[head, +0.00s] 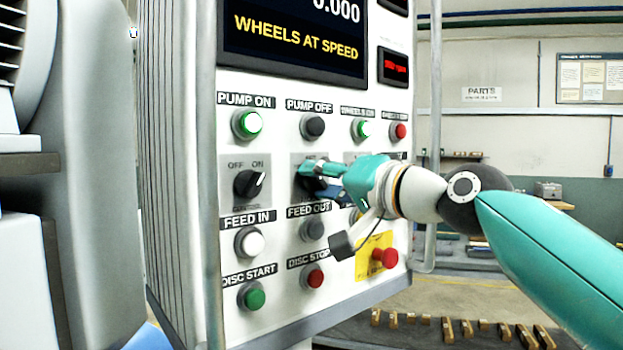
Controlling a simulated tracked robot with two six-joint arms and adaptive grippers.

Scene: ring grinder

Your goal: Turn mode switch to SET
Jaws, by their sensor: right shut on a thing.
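My right gripper (314,175) reaches in from the right and is shut at a black rotary knob (309,189) on the white control panel. The knob sits in the middle row, right of the OFF/ON switch (249,184). Its label is mostly covered by my gripper, so I cannot read its positions or tell which way it points. It appears to be the mode switch. My left gripper is not in view.
The screen (294,40) reads WHEELS AT SPEED. Close around the knob are the PUMP OFF button (313,126), FEED OUT button (312,229) and a red emergency button (384,257) on yellow. A grey rail (434,130) stands at the panel's right.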

